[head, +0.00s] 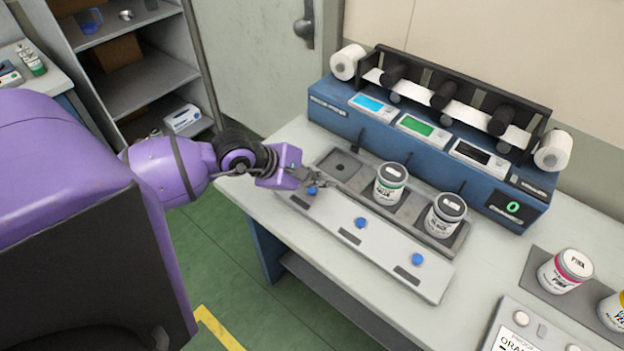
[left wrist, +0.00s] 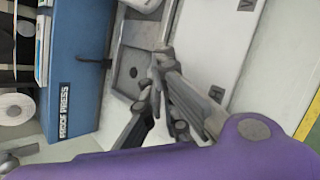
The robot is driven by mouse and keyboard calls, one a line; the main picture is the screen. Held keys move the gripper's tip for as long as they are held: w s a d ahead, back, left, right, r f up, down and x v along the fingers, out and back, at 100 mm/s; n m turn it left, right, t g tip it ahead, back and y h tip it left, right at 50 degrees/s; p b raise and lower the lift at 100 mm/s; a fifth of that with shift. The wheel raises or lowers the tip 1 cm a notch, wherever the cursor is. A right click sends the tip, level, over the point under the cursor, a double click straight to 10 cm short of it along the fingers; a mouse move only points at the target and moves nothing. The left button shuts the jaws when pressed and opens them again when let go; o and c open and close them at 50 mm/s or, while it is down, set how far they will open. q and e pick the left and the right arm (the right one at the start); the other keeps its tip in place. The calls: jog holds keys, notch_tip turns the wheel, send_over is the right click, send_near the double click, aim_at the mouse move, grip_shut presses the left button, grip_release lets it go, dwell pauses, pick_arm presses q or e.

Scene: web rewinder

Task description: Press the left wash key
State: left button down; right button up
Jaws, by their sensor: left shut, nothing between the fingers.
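A pale key strip (head: 385,262) along the table's front edge carries three blue round keys. The left wash key (head: 312,190) is at its left end, right by the fingertips of my left gripper (head: 327,181). The middle key (head: 361,223) and right key (head: 417,259) are clear of it. My left gripper is shut and empty, its fingers reaching over the strip's left end. I cannot tell whether they touch the key. In the left wrist view, the closed fingers (left wrist: 158,72) cover part of the strip (left wrist: 205,60), and the left key is not distinguishable. My right gripper is out of view.
Behind the strip, a tray has an empty left bay (head: 340,164), a green-labelled can (head: 390,184) and a black-labelled can (head: 445,215). The blue proof press (head: 340,118) stands at the back. A pink can (head: 565,271) is at right.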

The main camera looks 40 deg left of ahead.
dwell(0.3)
pick_arm(q)
jog(key=shift+f, duration=0.5)
jog(key=shift+f+b, duration=0.35)
jog(key=shift+b, duration=0.1)
dwell(0.3)
jog(key=shift+r, duration=0.15)
dwell(0.3)
jog(key=shift+r+p, duration=0.45)
jog(key=shift+r, duration=0.25)
